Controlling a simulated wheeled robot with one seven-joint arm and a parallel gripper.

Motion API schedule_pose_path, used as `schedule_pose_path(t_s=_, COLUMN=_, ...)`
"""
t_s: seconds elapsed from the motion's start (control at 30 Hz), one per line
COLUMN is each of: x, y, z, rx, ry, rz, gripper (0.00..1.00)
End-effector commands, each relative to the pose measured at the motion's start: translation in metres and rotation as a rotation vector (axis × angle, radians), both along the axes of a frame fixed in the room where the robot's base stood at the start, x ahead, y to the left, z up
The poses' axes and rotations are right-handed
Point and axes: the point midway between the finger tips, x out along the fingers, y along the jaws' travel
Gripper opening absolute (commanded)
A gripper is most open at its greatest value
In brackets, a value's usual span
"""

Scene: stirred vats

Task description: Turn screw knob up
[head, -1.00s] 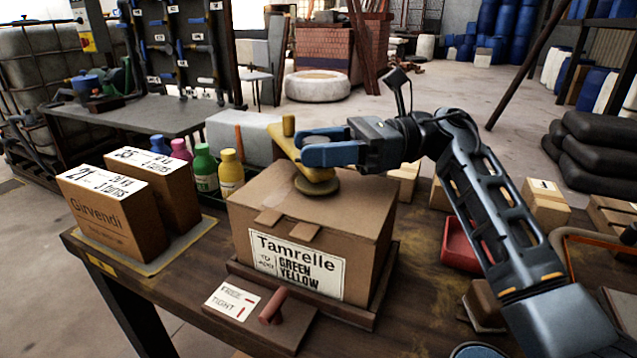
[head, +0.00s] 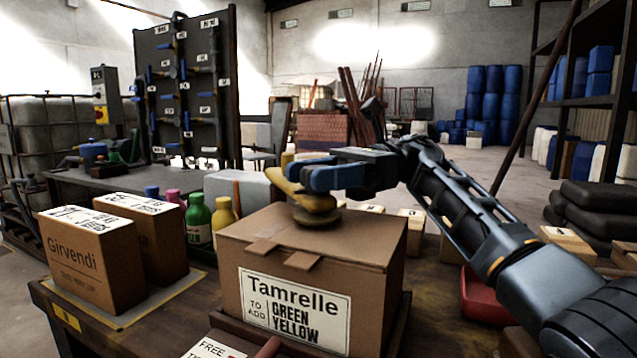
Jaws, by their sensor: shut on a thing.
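A yellow piece (head: 284,180) with a short upright post stands over the top of a cardboard box (head: 370,250) marked Tamrelle. A dark olive round disc (head: 317,216) sits under it, at the box top. My gripper (head: 308,180), with blue fingers, comes in from the right and is shut at this yellow piece above the disc. The fingers hide part of it, so I cannot tell exactly which part they grip. A FREE/TIGHT label (head: 212,350) and a reddish-brown handle (head: 270,347) in front of the box are cut by the bottom edge.
Two Girvendi boxes (head: 85,262) stand at the left of the table. Green (head: 198,220) and yellow (head: 224,215) bottles stand behind the Tamrelle box. A red tray (head: 484,302) lies at the right, beneath my arm. Small boxes (head: 570,240) stand farther right.

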Motion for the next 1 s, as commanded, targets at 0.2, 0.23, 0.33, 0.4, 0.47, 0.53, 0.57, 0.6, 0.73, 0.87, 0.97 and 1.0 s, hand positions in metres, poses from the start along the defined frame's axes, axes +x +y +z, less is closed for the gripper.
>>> schedule_pose_path(t_s=0.2, x=-0.001, y=0.001, z=-0.003, rx=-0.006, ry=0.002, rz=0.006, gripper=0.18)
schedule_pose_path(t_s=0.23, x=-0.001, y=0.001, z=-0.003, rx=-0.006, ry=0.002, rz=0.006, gripper=0.18)
schedule_pose_path(t_s=0.33, x=-0.001, y=0.001, z=-0.003, rx=-0.006, ry=0.002, rz=0.006, gripper=0.50)
schedule_pose_path(t_s=0.4, x=-0.001, y=0.001, z=-0.003, rx=-0.005, ry=0.001, rz=0.006, gripper=0.57)
schedule_pose_path(t_s=0.47, x=-0.001, y=0.001, z=-0.002, rx=-0.005, ry=0.001, rz=0.005, gripper=0.63)
schedule_pose_path(t_s=0.53, x=-0.001, y=0.001, z=-0.002, rx=-0.003, ry=0.001, rz=0.004, gripper=0.68)
schedule_pose_path(t_s=0.57, x=-0.001, y=0.001, z=-0.002, rx=-0.003, ry=0.001, rz=0.004, gripper=0.68)
schedule_pose_path(t_s=0.6, x=-0.001, y=0.001, z=-0.001, rx=-0.003, ry=0.000, rz=0.003, gripper=0.68)
schedule_pose_path(t_s=0.73, x=-0.001, y=0.000, z=-0.001, rx=-0.002, ry=0.001, rz=0.003, gripper=0.68)
schedule_pose_path(t_s=0.87, x=0.000, y=0.000, z=0.006, rx=-0.002, ry=-0.001, rz=0.002, gripper=0.68)
schedule_pose_path(t_s=0.97, x=-0.001, y=0.001, z=0.020, rx=-0.003, ry=-0.001, rz=0.003, gripper=0.68)
schedule_pose_path(t_s=1.0, x=-0.001, y=0.001, z=0.028, rx=-0.003, ry=-0.003, rz=0.003, gripper=0.68)
